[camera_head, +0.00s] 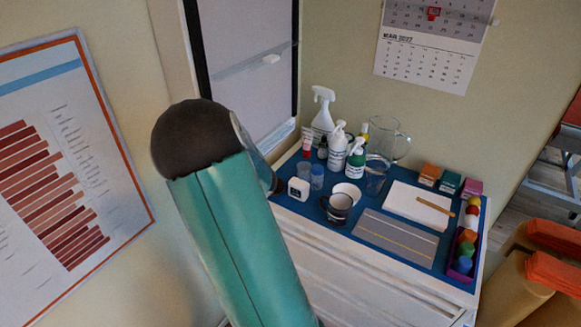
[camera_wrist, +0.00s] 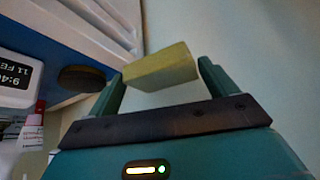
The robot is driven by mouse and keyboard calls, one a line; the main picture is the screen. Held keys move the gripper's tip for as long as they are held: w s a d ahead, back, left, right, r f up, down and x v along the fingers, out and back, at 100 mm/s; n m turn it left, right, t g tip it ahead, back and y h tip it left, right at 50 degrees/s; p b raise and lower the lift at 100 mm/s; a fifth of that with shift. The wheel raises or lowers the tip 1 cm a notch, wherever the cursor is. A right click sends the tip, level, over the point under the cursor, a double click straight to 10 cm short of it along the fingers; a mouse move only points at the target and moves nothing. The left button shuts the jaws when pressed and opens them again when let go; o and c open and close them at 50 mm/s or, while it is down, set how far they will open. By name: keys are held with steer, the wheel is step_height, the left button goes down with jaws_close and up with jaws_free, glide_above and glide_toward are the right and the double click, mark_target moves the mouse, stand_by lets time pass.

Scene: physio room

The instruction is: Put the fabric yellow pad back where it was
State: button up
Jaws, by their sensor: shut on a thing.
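The yellow pad (camera_wrist: 160,67) is a small block in the wrist view. My gripper (camera_wrist: 161,72) is shut on it, with one teal finger at each end of the pad. The pad is held beyond the edge of the blue-topped cabinet, with pale wall behind it. In the head view my teal arm covers the left middle, and the gripper and pad are hidden behind it.
The blue cabinet top (camera_head: 395,250) is crowded with bottles, a white clock (camera_head: 299,189), a dark mug (camera_head: 337,208), a grey striped mat (camera_head: 396,238), papers (camera_head: 417,205) and small boxes. In the wrist view, a dark round thing (camera_wrist: 82,78) sits near the edge.

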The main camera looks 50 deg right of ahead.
steer(key=d, duration=0.8)
steer(key=w+d, duration=0.1)
steer(key=d, duration=0.8)
steer(key=w+d, duration=0.1)
steer(key=d, duration=0.8)
steer(key=shift+w+d, duration=0.2)
steer(key=shift+w, duration=0.05)
steer(key=shift+d+f, duration=0.2)
steer(key=shift+f, duration=0.05)
step_height(320, 180, down, 3)
steer(key=o, duration=0.7)
steer(key=v, duration=1.2)
